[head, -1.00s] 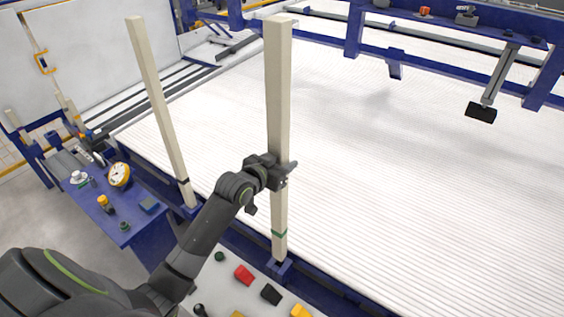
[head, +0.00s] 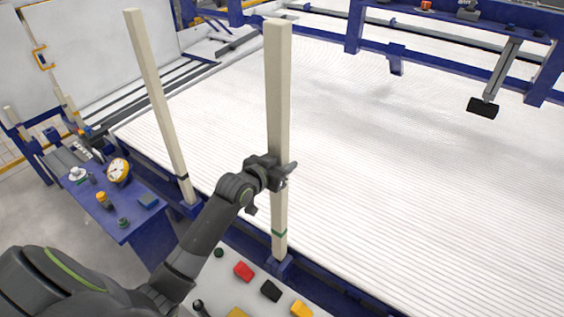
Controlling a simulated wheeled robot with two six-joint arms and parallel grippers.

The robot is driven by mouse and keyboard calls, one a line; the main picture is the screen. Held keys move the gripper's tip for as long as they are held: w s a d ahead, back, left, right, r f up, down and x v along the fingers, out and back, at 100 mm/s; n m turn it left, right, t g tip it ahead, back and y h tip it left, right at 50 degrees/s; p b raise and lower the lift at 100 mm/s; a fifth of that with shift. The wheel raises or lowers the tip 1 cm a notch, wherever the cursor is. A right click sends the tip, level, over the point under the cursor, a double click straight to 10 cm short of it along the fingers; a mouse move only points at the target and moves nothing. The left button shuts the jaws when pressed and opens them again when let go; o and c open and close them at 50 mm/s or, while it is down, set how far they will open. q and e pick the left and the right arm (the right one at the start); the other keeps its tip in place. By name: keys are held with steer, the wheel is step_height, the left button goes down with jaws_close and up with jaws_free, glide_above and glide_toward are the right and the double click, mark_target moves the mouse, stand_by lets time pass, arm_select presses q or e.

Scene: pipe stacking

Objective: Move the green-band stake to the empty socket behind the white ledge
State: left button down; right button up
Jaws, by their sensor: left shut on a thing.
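The green-band stake (head: 279,110) is a tall cream post with a green band near its foot, standing about upright. My left gripper (head: 280,172) is shut on it around mid-height, above the band. Its foot is at the blue socket (head: 279,266), just behind the white ledge (head: 262,308) in the foreground. I cannot tell how deep the foot sits in the socket. A second cream stake (head: 158,95) with a black band stands tilted in another blue socket (head: 191,208) to the left. My right gripper is out of view.
A blue side table (head: 135,225) with a gauge (head: 118,171) is at the left. A wide white ribbed bed (head: 420,190) lies behind the stakes.

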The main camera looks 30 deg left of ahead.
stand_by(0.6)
arm_select(q)
steer(key=shift+f+b, duration=0.8)
steer(key=shift+f, duration=0.3)
steer(key=c, duration=0.8)
jaws_free()
steer(key=shift+o, duration=0.2)
steer(key=b+v, duration=0.1)
steer(key=v, duration=1.6)
steer(key=shift+s, duration=0.25)
